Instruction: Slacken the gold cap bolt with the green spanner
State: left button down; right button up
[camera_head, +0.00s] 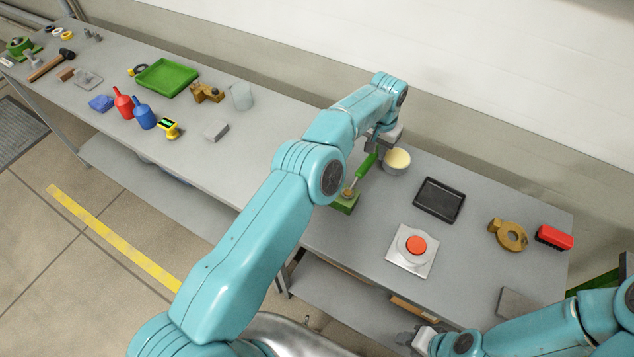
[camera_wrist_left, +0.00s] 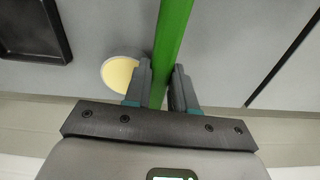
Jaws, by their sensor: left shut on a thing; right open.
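The green spanner has a green handle (camera_head: 366,166) and a grey metal end that slopes down to the gold cap bolt (camera_head: 347,192). The bolt sits on a green block (camera_head: 344,205), partly hidden behind my left arm. The spanner's end is at the bolt; I cannot tell whether it is seated around it. My left gripper (camera_head: 374,150) is shut on the handle, up and to the right of the bolt. The left wrist view shows the handle (camera_wrist_left: 173,40) between both fingers (camera_wrist_left: 161,80). My right gripper (camera_head: 407,338) is open and empty, low beside the bench front.
A grey pot with a cream top (camera_head: 397,159) stands close beside my left gripper. A black tray (camera_head: 440,200), a red button on a plate (camera_head: 416,245), a brass ring part (camera_head: 511,235) and a red item (camera_head: 554,237) lie to the right. Bottles and tools crowd the left bench.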

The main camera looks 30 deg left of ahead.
pick_arm(q)
jog(key=shift+a+f+n+p, duration=0.15)
jog(key=shift+a+n+p, duration=0.15)
jog(key=shift+a+n, duration=0.3)
jog(key=shift+a, duration=0.2)
jog(key=shift+d, duration=0.1)
jog(key=shift+r+p, duration=0.35)
jog(key=shift+r, duration=0.8)
